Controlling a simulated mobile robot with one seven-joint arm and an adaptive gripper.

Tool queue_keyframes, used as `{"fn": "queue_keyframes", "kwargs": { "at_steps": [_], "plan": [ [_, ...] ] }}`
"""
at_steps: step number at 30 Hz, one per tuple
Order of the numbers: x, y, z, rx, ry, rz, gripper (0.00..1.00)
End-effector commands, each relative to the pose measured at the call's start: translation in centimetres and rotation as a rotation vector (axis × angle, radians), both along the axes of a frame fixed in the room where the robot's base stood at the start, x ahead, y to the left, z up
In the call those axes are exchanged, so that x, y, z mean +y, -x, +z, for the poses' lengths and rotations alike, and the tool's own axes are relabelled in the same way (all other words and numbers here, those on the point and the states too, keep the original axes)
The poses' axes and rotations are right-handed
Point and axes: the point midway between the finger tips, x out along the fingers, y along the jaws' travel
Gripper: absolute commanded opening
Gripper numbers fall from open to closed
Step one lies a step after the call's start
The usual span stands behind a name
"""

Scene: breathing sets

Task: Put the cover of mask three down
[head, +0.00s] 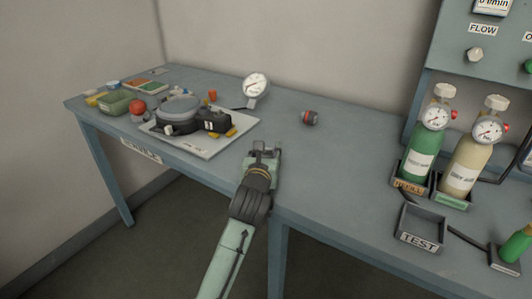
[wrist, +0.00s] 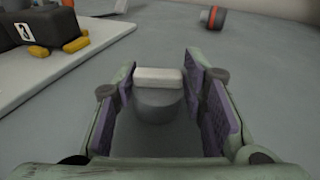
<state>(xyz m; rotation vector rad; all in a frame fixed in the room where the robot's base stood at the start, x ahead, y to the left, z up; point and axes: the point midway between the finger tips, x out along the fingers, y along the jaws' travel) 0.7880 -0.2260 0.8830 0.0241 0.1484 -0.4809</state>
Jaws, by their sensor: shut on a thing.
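The black mask with the label 3 (head: 210,121) lies on a white board (head: 160,141) on the bench. A round grey disc (head: 180,106) sits on its left part. In the wrist view the mask's labelled end (wrist: 40,22) shows at the upper left. My gripper (head: 264,148) is at the bench's front part, right of the board. In the wrist view my gripper (wrist: 160,80) is shut on a small grey round piece with a pale bar on top (wrist: 158,102), which looks like the cover. Whether it touches the bench cannot be told.
A dark cylinder with a red band (head: 310,118) lies behind my gripper to the right. A gauge (head: 255,86) stands behind the board. Two gauged bottles (head: 421,150) (head: 464,165) and a TEST tray (head: 421,228) stand at right. The bench around my gripper is clear.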

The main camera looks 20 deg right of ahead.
Motion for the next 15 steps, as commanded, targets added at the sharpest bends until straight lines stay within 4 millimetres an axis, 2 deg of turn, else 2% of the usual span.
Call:
{"fn": "queue_keyframes", "kwargs": {
  "at_steps": [1, 2, 3, 10, 15],
  "plan": [
    [-0.02, 0.0, -0.09, 0.004, 0.0, 0.0, 0.24],
    [-0.03, 0.0, -0.1, 0.004, 0.0, 0.0, 0.4],
    [-0.03, 0.0, -0.12, 0.004, 0.0, 0.0, 0.43],
    [-0.04, 0.0, -0.15, 0.005, -0.001, 0.0, 0.58],
    [-0.04, -0.01, -0.18, 0.006, 0.0, 0.0, 0.59]
  ]
}}
